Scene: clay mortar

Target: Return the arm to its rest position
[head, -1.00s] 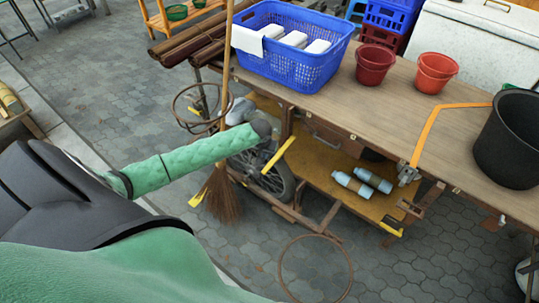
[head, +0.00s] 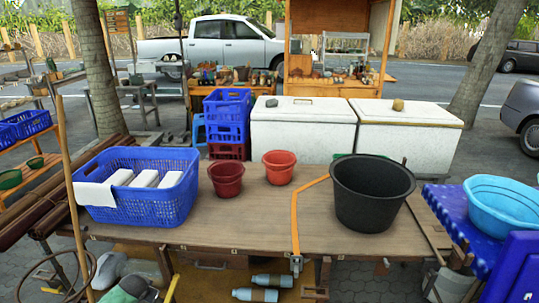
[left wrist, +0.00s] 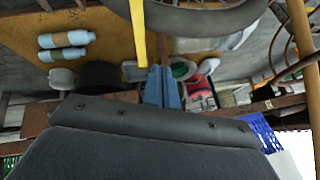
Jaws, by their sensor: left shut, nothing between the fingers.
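In the left wrist view, my left gripper (left wrist: 161,86) shows as two narrow blue fingers close together, shut and empty. It is below the tabletop level, near the cart's lower yellow shelf (left wrist: 105,18). Two pale blue bottles (left wrist: 67,47) lie on that shelf, apart from the fingers. My right gripper is in neither view.
The wooden tabletop (head: 255,215) holds a blue basket (head: 145,205) with white packs, two red buckets (head: 226,180) (head: 279,168) and a black bucket (head: 372,200). A broom handle (head: 70,190) stands at the left. A blue basin (head: 500,205) is at the right.

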